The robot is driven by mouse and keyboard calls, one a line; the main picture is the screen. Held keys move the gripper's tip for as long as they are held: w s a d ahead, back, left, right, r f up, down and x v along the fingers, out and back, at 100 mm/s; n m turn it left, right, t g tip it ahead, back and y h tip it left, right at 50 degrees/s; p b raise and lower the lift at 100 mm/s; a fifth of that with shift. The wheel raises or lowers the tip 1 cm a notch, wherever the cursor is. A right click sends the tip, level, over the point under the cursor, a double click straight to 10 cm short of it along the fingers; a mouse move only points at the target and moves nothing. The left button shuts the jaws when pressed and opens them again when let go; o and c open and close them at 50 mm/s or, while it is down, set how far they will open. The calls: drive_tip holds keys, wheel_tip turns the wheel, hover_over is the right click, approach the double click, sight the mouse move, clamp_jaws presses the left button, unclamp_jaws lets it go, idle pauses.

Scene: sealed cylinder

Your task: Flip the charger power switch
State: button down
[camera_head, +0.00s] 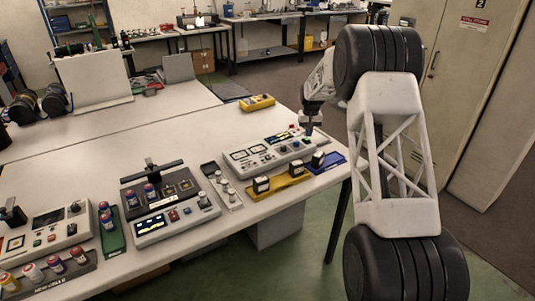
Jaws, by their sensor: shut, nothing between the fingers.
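A long light-grey panel unit (262,156) with two meter windows and several small knobs and buttons lies near the table's right end. It looks like the charger, but its labels are too small to read. My gripper (308,131) is small in the view, over the right end of this unit. Its fingers are shut and empty, pointing down. I cannot tell whether the fingertips touch the panel. The power switch cannot be made out with certainty; small red and green parts show near the gripper, which may cover some of the panel.
In front of the unit are a yellow tray (263,195) and a blue tray (334,161) with black-and-white blocks. A yellow meter (257,102) lies behind. Left are a grey rack (222,186), a console (165,225) and a green holder (112,240) with cylinders. Bare white table lies behind.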

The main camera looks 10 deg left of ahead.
drive_tip(key=shift+f, duration=1.35)
idle(1.4)
drive_tip(key=shift+r, duration=0.1)
drive_tip(key=shift+r, duration=3.45)
